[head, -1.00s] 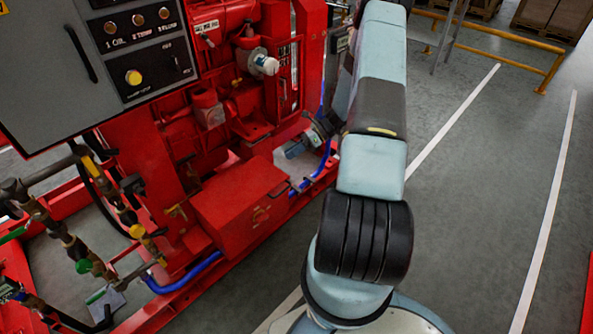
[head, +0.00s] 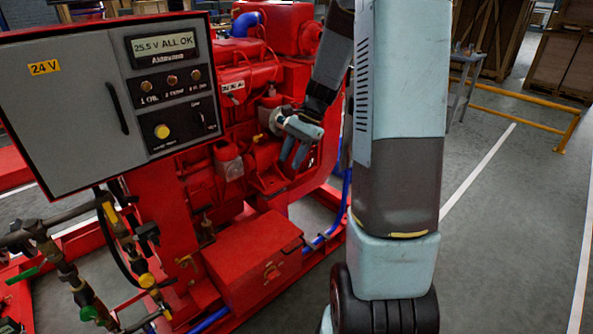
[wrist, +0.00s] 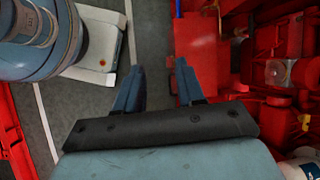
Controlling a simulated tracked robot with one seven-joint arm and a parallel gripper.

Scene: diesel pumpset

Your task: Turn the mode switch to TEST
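The grey control panel (head: 75,105) stands at the left in the head view. Its black lower plate carries a yellow round button (head: 162,131) and, to the right, a small dark selector switch (head: 203,119), which looks like the mode switch. Its labels and pointer position are too small to read. My gripper (head: 291,164) hangs with its fingers down in front of the red engine, right of the panel and apart from it. The wrist view shows the gripper (wrist: 160,82) open, with nothing between its two blue fingers. The panel is not visible there.
The display (head: 162,46) reads "25.5 V ALL OK". A red box (head: 250,262) sits low before the engine. Pipes and valves (head: 75,265) stand below the panel. Open grey floor (head: 500,240) lies to the right, with a yellow rail (head: 520,95) behind.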

